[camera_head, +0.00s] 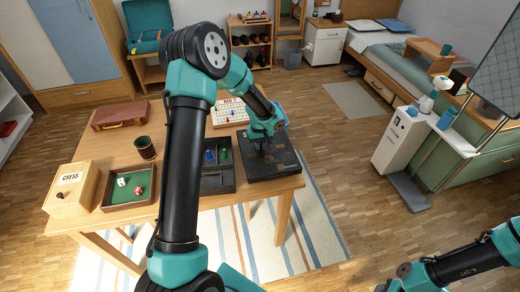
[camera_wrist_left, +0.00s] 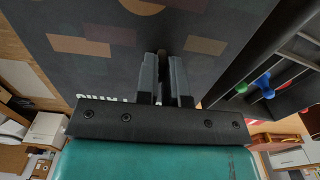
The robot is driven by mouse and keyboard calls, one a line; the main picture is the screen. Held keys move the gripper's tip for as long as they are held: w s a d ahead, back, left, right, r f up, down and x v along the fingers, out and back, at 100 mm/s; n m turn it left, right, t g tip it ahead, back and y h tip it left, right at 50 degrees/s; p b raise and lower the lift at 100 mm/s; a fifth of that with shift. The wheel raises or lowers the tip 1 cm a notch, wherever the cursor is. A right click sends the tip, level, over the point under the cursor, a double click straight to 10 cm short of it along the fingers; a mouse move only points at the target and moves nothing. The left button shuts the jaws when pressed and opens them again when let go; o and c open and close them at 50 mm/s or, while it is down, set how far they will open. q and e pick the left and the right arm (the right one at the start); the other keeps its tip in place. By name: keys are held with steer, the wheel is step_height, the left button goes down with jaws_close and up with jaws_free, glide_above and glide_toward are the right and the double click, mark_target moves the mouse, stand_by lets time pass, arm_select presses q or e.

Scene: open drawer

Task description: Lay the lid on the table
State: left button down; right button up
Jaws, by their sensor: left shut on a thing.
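The lid (camera_head: 282,166) is a flat dark panel with brownish squares. It is at the right end of the wooden table, right of the black compartment box (camera_head: 212,184) with blue and green pawns. My left gripper (camera_head: 264,146) is over the lid's far part and shut on it. In the left wrist view the lid (camera_wrist_left: 80,25) fills much of the picture, with the closed fingers (camera_wrist_left: 166,75) against it and pale lettering partly hidden. I cannot tell whether the lid touches the table. My right gripper is out of view; only part of my right arm shows.
On the table (camera_head: 100,222) are a chess box (camera_head: 72,190), a green dice tray (camera_head: 130,187), a dark cup (camera_head: 146,148), a brown case (camera_head: 121,115) and a white game board (camera_head: 228,112). A white stand (camera_head: 400,140) is right of the table, across open floor.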

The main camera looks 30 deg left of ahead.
arm_select(q)
steer(key=shift+f, duration=1.35)
steer(key=shift+f, duration=0.1)
steer(key=c, duration=1.2)
jaws_free()
steer(key=shift+c, duration=0.2)
step_height(320, 180, up, 12)
